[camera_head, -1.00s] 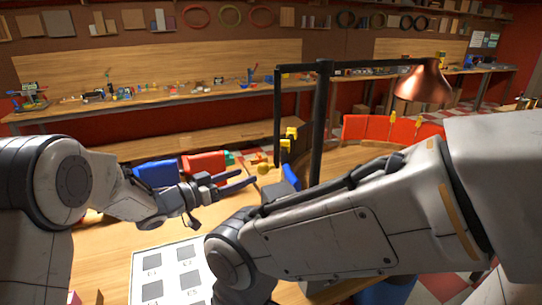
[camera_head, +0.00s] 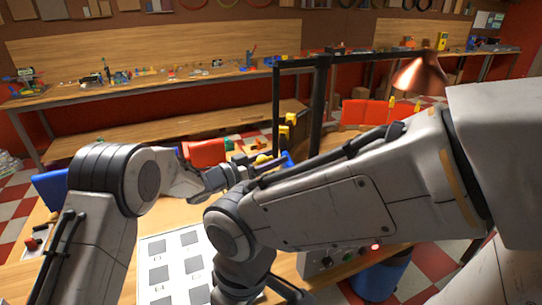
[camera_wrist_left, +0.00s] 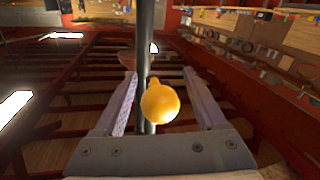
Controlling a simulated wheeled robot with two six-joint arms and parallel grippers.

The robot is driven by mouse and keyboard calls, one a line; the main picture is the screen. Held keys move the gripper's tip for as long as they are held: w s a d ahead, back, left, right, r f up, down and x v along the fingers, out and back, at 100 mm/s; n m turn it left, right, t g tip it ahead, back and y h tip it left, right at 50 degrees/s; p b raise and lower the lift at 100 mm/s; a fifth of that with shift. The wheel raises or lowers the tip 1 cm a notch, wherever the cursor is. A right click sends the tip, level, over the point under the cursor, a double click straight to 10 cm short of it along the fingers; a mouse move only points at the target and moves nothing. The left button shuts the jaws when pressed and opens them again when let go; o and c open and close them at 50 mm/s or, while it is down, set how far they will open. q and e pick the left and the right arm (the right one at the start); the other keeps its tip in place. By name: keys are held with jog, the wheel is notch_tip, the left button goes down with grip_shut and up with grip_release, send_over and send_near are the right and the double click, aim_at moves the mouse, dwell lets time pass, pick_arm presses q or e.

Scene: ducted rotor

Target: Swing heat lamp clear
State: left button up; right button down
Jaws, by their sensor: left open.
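The heat lamp has a copper shade (camera_head: 420,74) at the right end of a black horizontal arm (camera_head: 350,60), carried by a black upright post (camera_head: 320,105). A round yellow knob (camera_head: 263,160) shows beside the tips of my left gripper (camera_head: 262,166) in the head view. In the left wrist view the left gripper (camera_wrist_left: 160,73) is open, one finger on each side of the yellow knob (camera_wrist_left: 160,103) and a dark post (camera_wrist_left: 146,45) behind it. I cannot tell whether the fingers touch the knob. My right arm crosses the foreground; its gripper is out of view.
A white sheet with grey squares (camera_head: 155,247) lies on the wooden table below my arms. A control box with a lit red button (camera_head: 345,257) sits at the table's front right. A long workbench (camera_head: 150,84) runs along the back.

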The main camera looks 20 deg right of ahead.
pick_arm(q)
grip_shut()
jog(key=shift+w+a, duration=0.1)
dwell(1.3)
